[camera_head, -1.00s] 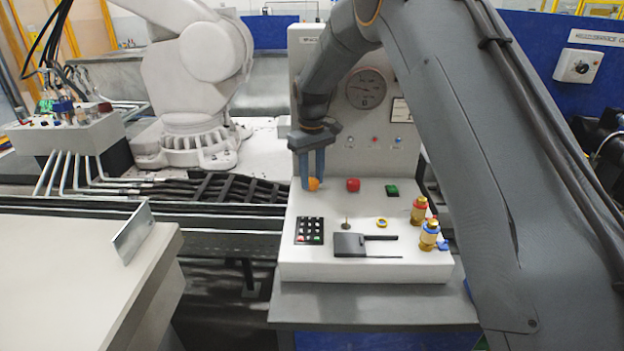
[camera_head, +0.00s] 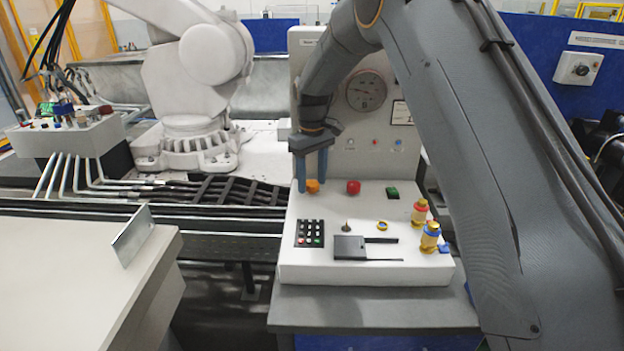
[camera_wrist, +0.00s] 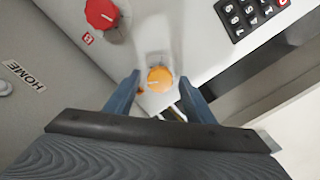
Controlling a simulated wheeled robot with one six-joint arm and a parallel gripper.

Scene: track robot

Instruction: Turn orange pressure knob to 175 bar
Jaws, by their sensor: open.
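The orange pressure knob (camera_head: 313,186) stands on the white panel, left of the red knob (camera_head: 353,187). My gripper (camera_head: 312,188) points down over the orange knob, with its blue fingers apart. In the wrist view the orange knob (camera_wrist: 160,80) sits between the open fingertips (camera_wrist: 160,84), and a gap shows on both sides of it. A white pointer line shows on its top. A round pressure gauge (camera_head: 366,90) is on the upright panel; its reading is too small to tell.
The red knob (camera_wrist: 102,14) is beside the orange one. The upright panel is close behind my gripper. A white robot arm (camera_head: 205,60) stands at the left.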

